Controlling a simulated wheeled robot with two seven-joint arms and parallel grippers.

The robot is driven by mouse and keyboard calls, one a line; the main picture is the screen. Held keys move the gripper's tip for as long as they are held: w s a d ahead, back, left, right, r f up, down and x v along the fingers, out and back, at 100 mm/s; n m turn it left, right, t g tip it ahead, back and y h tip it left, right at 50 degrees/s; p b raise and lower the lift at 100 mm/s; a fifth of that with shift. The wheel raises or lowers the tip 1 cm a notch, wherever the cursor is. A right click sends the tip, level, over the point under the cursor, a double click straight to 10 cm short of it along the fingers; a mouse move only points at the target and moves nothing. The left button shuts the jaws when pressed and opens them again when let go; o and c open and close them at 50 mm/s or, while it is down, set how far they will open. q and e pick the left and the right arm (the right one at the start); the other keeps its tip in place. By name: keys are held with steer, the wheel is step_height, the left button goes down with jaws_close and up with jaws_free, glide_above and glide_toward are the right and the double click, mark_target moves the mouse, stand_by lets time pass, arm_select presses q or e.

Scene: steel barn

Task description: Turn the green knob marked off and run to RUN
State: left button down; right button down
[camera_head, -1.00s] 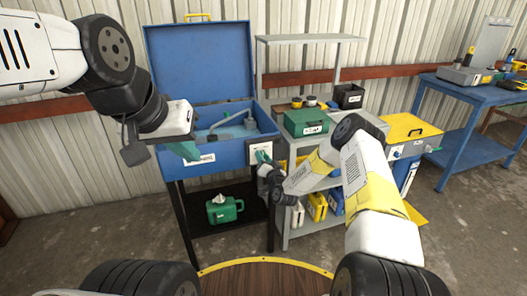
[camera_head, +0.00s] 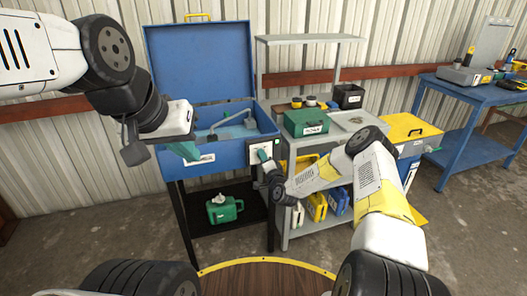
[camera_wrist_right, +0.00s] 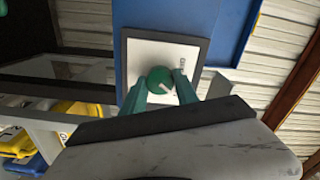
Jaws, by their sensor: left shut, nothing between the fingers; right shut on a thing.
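The green knob (camera_wrist_right: 160,80) with a white pointer line sits on a white plate (camera_wrist_right: 140,58) on the front of the blue parts washer (camera_head: 226,155). In the right wrist view my right gripper (camera_wrist_right: 160,88) has its green fingers on either side of the knob, shut on it. The plate's lettering is partly visible but too small to read fully. In the head view my right gripper (camera_head: 264,158) reaches the white plate and hides the knob. My left gripper (camera_head: 184,150) is shut and empty, in front of the washer's left side.
The washer's lid is raised. A grey shelf cart (camera_head: 290,148) beside it holds a green box (camera_head: 306,122) and a black bin (camera_head: 349,96). A green jug (camera_head: 224,209) stands on the lower shelf. A blue workbench (camera_head: 470,105) stands at the right.

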steer(key=shift+f, duration=0.1)
stand_by(0.3)
steer(key=c, duration=0.9)
jaws_free()
steer(key=shift+c, duration=0.2)
steer(key=shift+s, duration=0.1)
steer(key=v, duration=0.7)
steer(key=shift+s+d, duration=0.15)
steer(key=shift+s, duration=0.15)
